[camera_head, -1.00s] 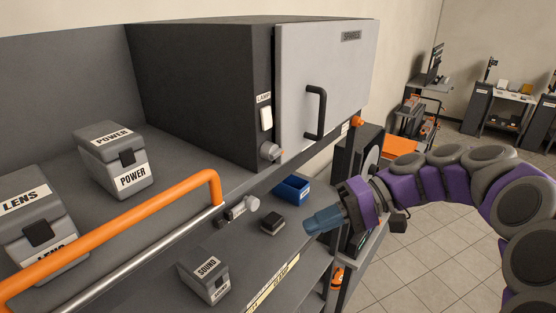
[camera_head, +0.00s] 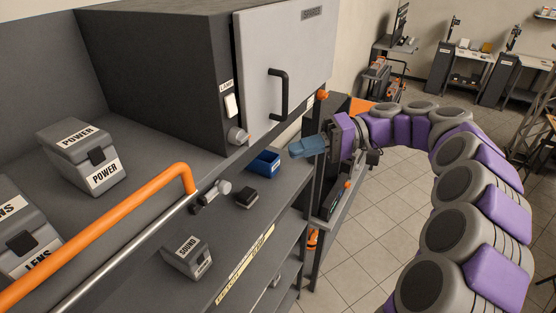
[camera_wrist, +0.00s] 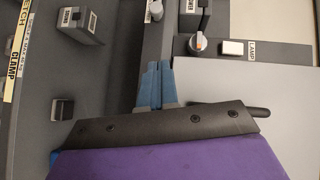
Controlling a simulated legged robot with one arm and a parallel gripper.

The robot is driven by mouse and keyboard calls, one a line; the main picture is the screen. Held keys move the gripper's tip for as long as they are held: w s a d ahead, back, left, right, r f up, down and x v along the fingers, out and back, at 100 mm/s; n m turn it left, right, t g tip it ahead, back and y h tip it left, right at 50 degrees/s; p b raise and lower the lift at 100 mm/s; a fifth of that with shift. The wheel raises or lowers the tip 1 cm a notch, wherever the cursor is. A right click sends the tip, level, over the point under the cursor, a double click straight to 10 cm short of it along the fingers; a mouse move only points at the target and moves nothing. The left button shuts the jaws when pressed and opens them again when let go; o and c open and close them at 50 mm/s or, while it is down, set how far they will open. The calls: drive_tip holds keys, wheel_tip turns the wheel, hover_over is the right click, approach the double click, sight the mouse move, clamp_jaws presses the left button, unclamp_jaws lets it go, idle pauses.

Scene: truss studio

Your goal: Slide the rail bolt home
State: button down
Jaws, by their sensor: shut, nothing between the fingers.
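The rail bolt (camera_head: 211,194) appears to be the small pale metal cylinder with a knob at the right end of the orange rail (camera_head: 100,233), on the shelf's front edge. What may be the same bolt shows at the top of the wrist view (camera_wrist: 154,11); how far it is slid cannot be told. My gripper (camera_head: 293,150) has blue fingers, shut and empty. In the head view it is right of the bolt and apart from it, below the cabinet door handle (camera_head: 279,95). In the wrist view the fingers (camera_wrist: 157,64) lie against the view of the shelf edge.
The dark cabinet (camera_head: 165,75) with a grey door stands behind, with a knob (camera_head: 237,135) and a lamp switch (camera_head: 230,105). A blue bin (camera_head: 263,162), a small black block (camera_head: 246,197) and a SOUND case (camera_head: 187,257) sit on the lower shelf.

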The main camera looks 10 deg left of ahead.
sight(225, 189)
drive_tip(key=b+x, duration=0.1)
drive_tip(key=x, duration=0.2)
drive_tip(key=s+x, duration=0.1)
drive_tip(key=x, duration=0.3)
drive_tip(key=b+x, duration=0.1)
drive_tip(key=x, duration=0.3)
drive_tip(key=shift+s+d+b, duration=0.1)
drive_tip(key=shift+s+b, duration=0.25)
drive_tip(key=shift+s, duration=0.05)
drive_tip(key=shift+s+f, duration=0.35)
drive_tip(key=shift+s, duration=0.35)
drive_tip(key=shift+a, duration=0.2)
drive_tip(key=shift+s+a+b, duration=0.35)
drive_tip(key=shift+s, duration=0.5)
drive_tip(key=shift+s+a+b, duration=0.3)
drive_tip(key=shift+s, duration=0.6)
drive_tip(key=shift+w, duration=0.1)
drive_tip(key=shift+w+d+r, duration=0.1)
